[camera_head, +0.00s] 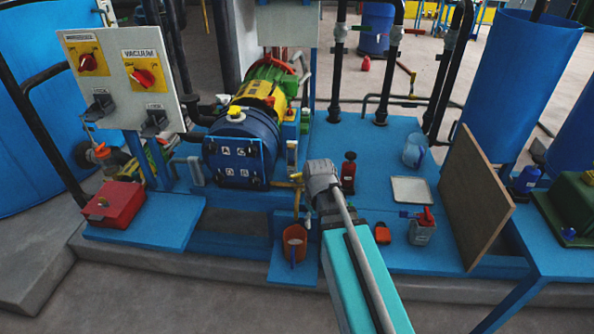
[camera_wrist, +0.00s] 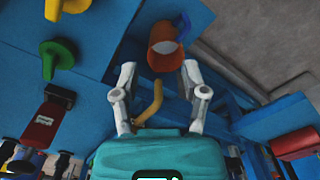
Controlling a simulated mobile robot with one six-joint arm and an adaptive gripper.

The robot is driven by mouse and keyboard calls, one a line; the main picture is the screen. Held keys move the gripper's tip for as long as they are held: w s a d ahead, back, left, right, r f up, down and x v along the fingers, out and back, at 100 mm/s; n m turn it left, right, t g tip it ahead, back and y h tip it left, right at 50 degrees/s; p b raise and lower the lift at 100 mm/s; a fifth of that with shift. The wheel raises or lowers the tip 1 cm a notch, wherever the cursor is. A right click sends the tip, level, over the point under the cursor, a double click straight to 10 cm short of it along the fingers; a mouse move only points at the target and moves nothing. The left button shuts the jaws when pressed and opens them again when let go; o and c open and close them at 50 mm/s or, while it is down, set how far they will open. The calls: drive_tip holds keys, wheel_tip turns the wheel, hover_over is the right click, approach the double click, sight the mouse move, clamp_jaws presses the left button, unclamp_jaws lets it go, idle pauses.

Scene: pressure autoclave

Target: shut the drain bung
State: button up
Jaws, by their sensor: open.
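A bent brass-coloured pipe or handle (camera_wrist: 151,106) shows between and below my fingers in the wrist view; it may be the drain bung, but I cannot tell for sure. In the head view a brass fitting (camera_head: 296,178) sits left of my wrist, under the blue pump's front. An orange bucket (camera_head: 294,242) stands on a low blue ledge; it also shows just past my fingertips in the wrist view (camera_wrist: 164,45). My gripper (camera_wrist: 159,75) is open with nothing held. In the head view my arm hides most of it.
The blue pump (camera_head: 233,150) stands left of my arm. A red box (camera_head: 113,204) lies on the left ledge. A red-black bottle (camera_head: 348,173), a white tray (camera_head: 411,190) and a brown board (camera_head: 470,196) are to the right. Grey floor is clear in front.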

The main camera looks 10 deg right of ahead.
sight(299, 174)
drive_tip(key=w+r+n+p, duration=0.5)
drive_tip(key=w+n, duration=0.3)
drive_tip(key=w, duration=0.4)
drive_tip(key=w+r+n+p, duration=0.6)
drive_tip(key=w+r+n, duration=0.1)
drive_tip(key=w, duration=0.4)
drive_tip(key=shift+w+n, duration=0.35)
drive_tip(key=shift+n, duration=0.25)
drive_tip(key=shift+a+f, duration=0.1)
wheel_tip(299, 174, down, 14)
drive_tip(key=b, duration=1.3)
drive_tip(key=shift+r+b, duration=0.25)
drive_tip(key=shift+b, duration=0.05)
